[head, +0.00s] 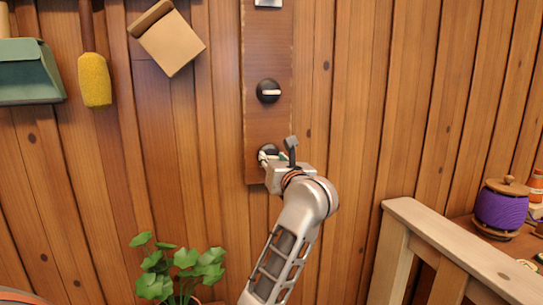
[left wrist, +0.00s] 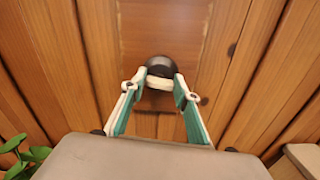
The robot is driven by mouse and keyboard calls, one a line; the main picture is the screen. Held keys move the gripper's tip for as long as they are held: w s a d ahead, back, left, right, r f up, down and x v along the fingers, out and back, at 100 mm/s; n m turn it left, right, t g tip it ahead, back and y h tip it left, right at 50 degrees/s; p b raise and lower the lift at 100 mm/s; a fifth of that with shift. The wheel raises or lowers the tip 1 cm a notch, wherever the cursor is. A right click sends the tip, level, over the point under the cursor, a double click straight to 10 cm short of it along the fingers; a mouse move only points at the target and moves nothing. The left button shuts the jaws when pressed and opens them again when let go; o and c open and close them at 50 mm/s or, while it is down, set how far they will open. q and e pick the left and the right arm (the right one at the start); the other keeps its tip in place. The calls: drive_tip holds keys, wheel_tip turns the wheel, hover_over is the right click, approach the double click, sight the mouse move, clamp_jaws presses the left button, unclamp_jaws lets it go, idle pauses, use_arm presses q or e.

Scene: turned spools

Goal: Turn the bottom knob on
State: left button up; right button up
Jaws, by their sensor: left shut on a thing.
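The bottom knob (left wrist: 160,66) is a dark round knob with a pale bar, low on a brown wooden panel (head: 256,128) fixed to the wall. My left gripper (left wrist: 160,88) is shut on this knob, with one fingertip on each side of the bar. In the head view the gripper (head: 271,163) covers most of the bottom knob (head: 268,150). A second dark knob (head: 268,91) sits higher on the panel, its pale bar lying about level. My right gripper is in neither view.
A green plant (head: 178,268) stands below at the left. A wooden bench (head: 440,235) with a purple spool (head: 501,207) is at the right. A yellow duster (head: 95,80) and a green dustpan (head: 28,70) hang at the upper left. The wall right of the panel is clear.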

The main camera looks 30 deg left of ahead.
use_arm(q)
drive_tip(key=shift+r+m+p, duration=0.4)
drive_tip(key=shift+m+p, duration=0.5)
drive_tip(key=shift+p, duration=0.2)
drive_tip(key=m+p, duration=0.2)
drive_tip(key=p, duration=0.2)
drive_tip(key=shift+f+m, duration=0.1)
drive_tip(key=shift+m, duration=0.2)
drive_tip(key=m+p, duration=0.2)
drive_tip(key=p, duration=0.1)
drive_tip(key=m+p, duration=0.1)
drive_tip(key=p, duration=0.1)
drive_tip(key=shift+w+d+f+m, duration=0.1)
drive_tip(key=shift+f+m, duration=0.15)
drive_tip(key=shift+m, duration=0.15)
drive_tip(key=shift+m+p, duration=0.35)
drive_tip(key=shift+m, duration=0.05)
drive_tip(key=m, duration=0.7)
drive_tip(key=shift+f+p, duration=0.3)
drive_tip(key=shift+p, duration=0.05)
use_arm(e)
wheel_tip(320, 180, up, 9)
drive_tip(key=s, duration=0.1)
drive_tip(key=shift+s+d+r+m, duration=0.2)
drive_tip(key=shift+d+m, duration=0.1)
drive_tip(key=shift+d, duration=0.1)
use_arm(q)
drive_tip(key=shift+m, duration=0.3)
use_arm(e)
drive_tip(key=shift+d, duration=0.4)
